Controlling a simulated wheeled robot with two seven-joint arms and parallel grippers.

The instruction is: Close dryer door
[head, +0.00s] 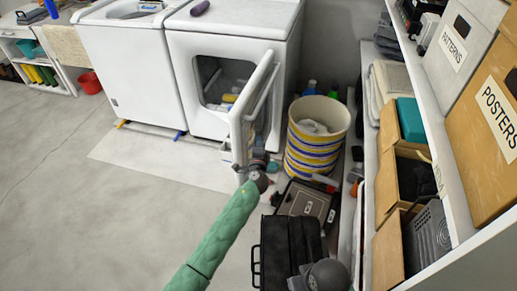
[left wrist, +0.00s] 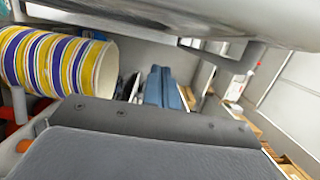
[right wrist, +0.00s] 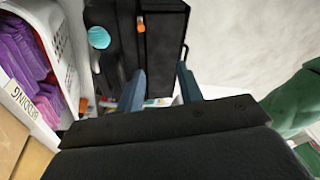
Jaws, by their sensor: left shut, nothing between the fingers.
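The white dryer (head: 185,95) stands at the back with its door (head: 252,105) swung wide open toward me and to the right. Cloths and bottles show through its opening. My left gripper (head: 260,160) is at the lower part of the door; I cannot tell whether it touches. It is shut and empty, with its blue fingertips together in the left wrist view (left wrist: 164,84). A broad pale surface above it there looks like part of the door. My right gripper (right wrist: 160,88) is open and empty, pointing down over the floor near a black case.
A striped basket (head: 317,130) stands right of the door. A grey box (head: 303,203) and a black case (head: 285,255) lie on the floor before it. Shelving (head: 445,165) lines the right side. A washer (head: 130,75) stands left. The floor at left is clear.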

